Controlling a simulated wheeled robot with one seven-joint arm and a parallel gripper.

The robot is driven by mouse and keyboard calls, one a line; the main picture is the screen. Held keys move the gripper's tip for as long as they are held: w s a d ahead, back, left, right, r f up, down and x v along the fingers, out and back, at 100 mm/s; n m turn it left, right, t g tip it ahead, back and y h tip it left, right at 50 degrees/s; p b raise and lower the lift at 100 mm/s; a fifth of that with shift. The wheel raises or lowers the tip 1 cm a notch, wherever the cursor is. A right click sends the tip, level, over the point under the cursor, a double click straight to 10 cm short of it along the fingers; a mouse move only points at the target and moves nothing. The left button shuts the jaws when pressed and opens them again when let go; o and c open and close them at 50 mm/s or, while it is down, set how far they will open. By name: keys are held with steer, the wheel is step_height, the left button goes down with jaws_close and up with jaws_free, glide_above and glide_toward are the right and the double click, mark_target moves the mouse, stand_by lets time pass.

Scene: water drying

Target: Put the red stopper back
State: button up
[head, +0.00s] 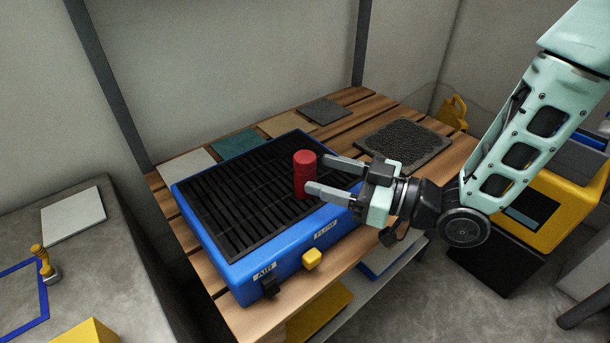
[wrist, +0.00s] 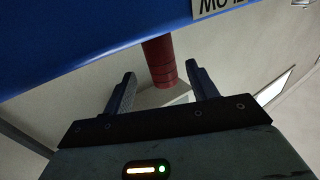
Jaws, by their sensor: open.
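The red stopper (head: 305,174) is a ribbed cylinder standing upright on the black slatted top of the blue box (head: 238,272), near its right edge. My gripper (head: 317,172) is open, reaching in level from the right. Its fingertips are at the stopper, the near one overlapping the stopper's right edge in the head view. In the wrist view the stopper (wrist: 160,62) shows in the gap between the two spread fingers, with space on both sides. I cannot tell how deep it sits between them. The stopper's foot is partly hidden by the near finger in the head view.
The blue box has a yellow knob (head: 312,259) and a black switch (head: 269,287) in front. It stands on a slatted wooden table (head: 372,229). A dark textured mat (head: 405,144) lies behind my gripper. Flat coloured pads, including a teal one (head: 235,143), line the back edge.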

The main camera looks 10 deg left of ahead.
mark_target(305, 171)
steer(key=x, duration=0.4)
steer(key=shift+a+f+b, duration=0.15)
steer(key=shift+a+b, duration=0.15)
steer(key=c, duration=1.1)
steer(key=shift+c, duration=0.2)
